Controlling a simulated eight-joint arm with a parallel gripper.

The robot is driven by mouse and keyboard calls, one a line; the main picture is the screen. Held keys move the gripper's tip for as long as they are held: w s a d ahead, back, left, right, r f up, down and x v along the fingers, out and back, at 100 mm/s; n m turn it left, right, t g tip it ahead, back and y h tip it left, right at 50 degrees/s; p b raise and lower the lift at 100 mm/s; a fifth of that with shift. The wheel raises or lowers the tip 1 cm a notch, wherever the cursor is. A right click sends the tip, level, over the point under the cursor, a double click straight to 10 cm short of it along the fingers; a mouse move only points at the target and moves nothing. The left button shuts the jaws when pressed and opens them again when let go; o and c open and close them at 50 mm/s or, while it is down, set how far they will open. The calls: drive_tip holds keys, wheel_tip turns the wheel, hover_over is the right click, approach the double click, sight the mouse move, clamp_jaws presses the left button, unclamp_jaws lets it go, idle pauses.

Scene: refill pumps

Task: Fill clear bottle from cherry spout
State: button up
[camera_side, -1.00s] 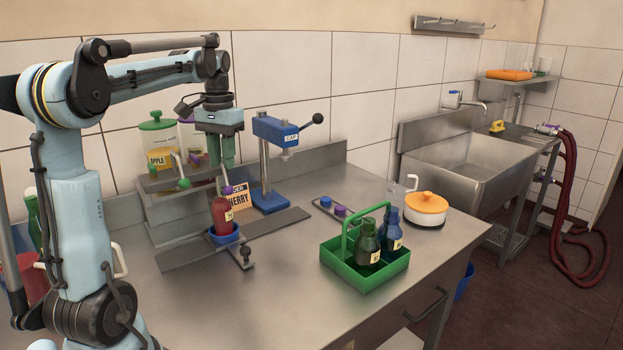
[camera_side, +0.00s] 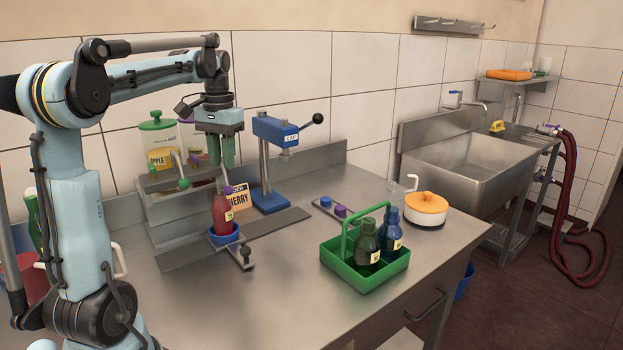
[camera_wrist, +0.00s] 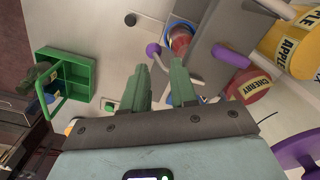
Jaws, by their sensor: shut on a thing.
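The clear bottle (camera_side: 222,214) stands upright in a blue holder (camera_side: 226,236) and looks red inside, with a small yellow label. The bottle also shows in the wrist view (camera_wrist: 181,42). My gripper (camera_side: 228,165) points down just above the bottle. Its green fingers (camera_wrist: 162,72) close around what looks like the pale lever with a purple knob (camera_wrist: 152,49); the grip itself is partly hidden. The cherry container (camera_wrist: 247,86) carries a "CHERRY" label (camera_side: 238,197). The spout's tip is hidden.
A green crate (camera_side: 364,284) with two dark bottles stands at right. A blue capping press (camera_side: 271,170) stands behind the bottle. The apple jar (camera_side: 157,139) is at the back left. The front middle counter is clear.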

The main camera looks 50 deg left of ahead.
drive_tip(key=shift+o, duration=0.3)
drive_tip(key=shift+w+d+f, duration=0.15)
drive_tip(key=shift+d+f, duration=0.1)
drive_tip(key=shift+f, duration=0.3)
drive_tip(key=shift+w+d+f, duration=0.15)
drive_tip(key=shift+d+f, duration=0.05)
drive_tip(key=shift+f, duration=0.35)
drive_tip(key=o, duration=0.8)
drive_tip(key=shift+o, duration=0.6)
drive_tip(key=shift+s, duration=0.1)
drive_tip(key=d+r, duration=0.4)
drive_tip(key=r, duration=0.3)
drive_tip(key=shift+d, duration=0.4)
